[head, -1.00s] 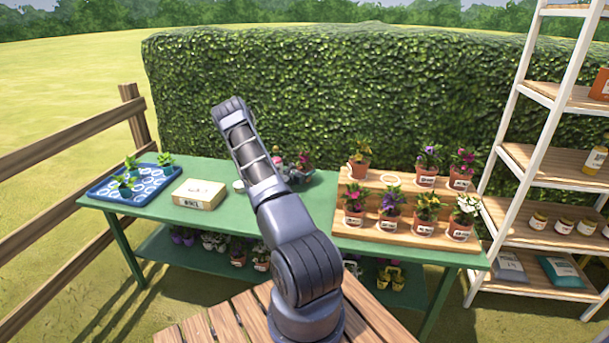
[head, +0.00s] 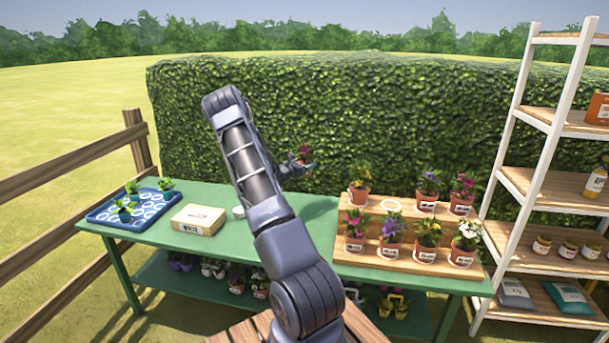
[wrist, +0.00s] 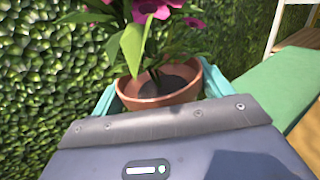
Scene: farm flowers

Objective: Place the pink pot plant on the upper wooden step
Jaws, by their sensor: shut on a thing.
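My gripper (head: 303,166) is raised above the green table, partly hidden behind my arm in the head view. It is shut on the pink pot plant (head: 304,152), a terracotta pot with pink flowers and green leaves. In the wrist view the held pot (wrist: 160,92) sits between the teal fingers, close to upright, with dark soil inside. The wooden step stand (head: 345,197) is to the right of my gripper. Its upper step holds an orange-flowered pot (head: 359,186) at left and two pots at right. A white ring (head: 391,205) marks an empty spot between them.
The lower step holds several flower pots, including a white-flowered one (head: 465,242). A blue seedling tray (head: 105,213) and a cream box (head: 198,219) are on the table's left. A hedge (head: 420,110) stands behind, and a white shelf rack (head: 520,120) at right.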

